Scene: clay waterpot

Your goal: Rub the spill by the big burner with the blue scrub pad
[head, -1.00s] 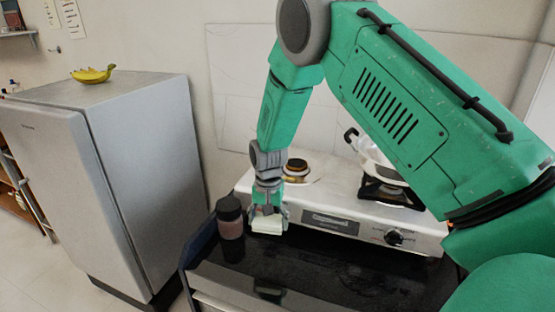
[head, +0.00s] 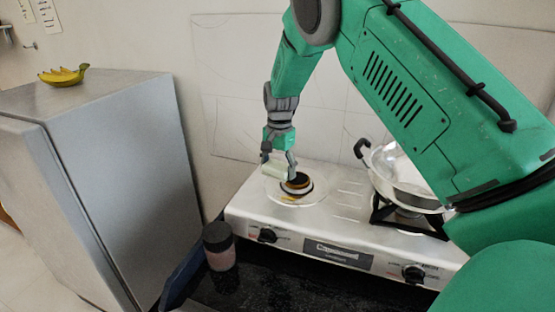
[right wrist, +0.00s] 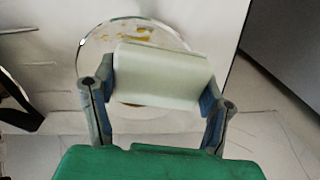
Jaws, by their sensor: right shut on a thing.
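My right gripper (head: 278,167) is shut on a pale, whitish-green block-shaped pad (head: 273,171); no blue shows on it. In the right wrist view the pad (right wrist: 160,76) lies crosswise between the two fingers. The gripper is over the left burner (head: 297,186), which has a round shiny plate. Yellow-orange spill marks (right wrist: 137,31) show on this plate beyond the pad in the right wrist view, and a yellow streak (head: 290,198) shows at the front in the head view. I cannot tell whether the pad touches the plate. My left gripper is out of view.
A metal pan (head: 400,180) sits on the right burner of the white stove (head: 335,222). A dark-lidded jar (head: 220,250) stands on the black counter (head: 290,290) at front left. A grey fridge (head: 120,170) with bananas (head: 63,76) on top is at left.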

